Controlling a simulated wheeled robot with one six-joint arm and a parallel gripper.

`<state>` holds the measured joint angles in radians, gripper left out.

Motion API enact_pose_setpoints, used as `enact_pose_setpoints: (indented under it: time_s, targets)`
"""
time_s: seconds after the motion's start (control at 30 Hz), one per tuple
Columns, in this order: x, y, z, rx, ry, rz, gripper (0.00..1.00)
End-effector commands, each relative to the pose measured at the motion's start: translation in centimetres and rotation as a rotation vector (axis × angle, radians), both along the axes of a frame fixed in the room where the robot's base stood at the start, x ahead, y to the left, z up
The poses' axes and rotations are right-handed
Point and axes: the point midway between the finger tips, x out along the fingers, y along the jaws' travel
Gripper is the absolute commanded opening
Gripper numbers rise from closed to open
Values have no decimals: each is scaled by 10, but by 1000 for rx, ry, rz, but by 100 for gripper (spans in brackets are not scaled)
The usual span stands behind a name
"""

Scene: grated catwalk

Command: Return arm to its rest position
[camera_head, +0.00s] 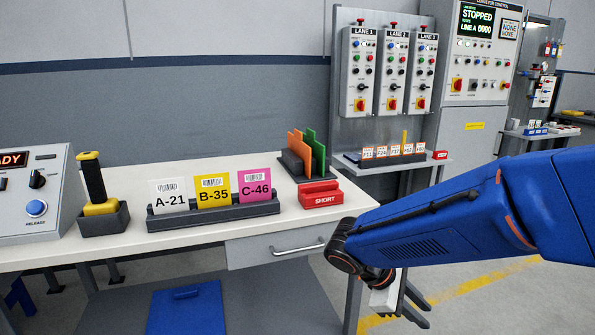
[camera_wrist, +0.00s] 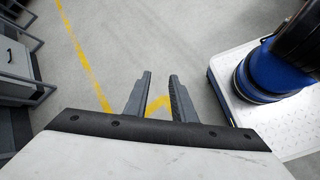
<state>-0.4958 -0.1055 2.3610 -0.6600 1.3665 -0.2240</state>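My blue arm (camera_head: 440,220) reaches in from the right in the head view, in front of the bench's right end. In the wrist view my gripper (camera_wrist: 160,82) has two dark fingers apart. Only grey floor and a yellow line show between them, so it is open and empty.
The white bench (camera_head: 290,227) carries a card rack (camera_head: 215,218), a scanner in a holder (camera_head: 100,207) and a red SHORT block (camera_head: 321,195). Lane panels (camera_head: 390,70) and a conveyor control cabinet (camera_head: 480,60) stand behind. The floor (camera_wrist: 190,40) under my gripper is clear.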

Motion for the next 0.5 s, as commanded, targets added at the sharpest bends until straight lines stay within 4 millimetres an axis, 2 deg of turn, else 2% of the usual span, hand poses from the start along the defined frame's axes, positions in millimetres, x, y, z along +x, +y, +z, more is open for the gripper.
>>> enact_pose_setpoints:
  time_s: [0.2, 0.5]
  targets:
    - [-36, -19, 6, 196, -128, -184, 23]
    - [-77, -25, 14, 450, -324, -424, 23]
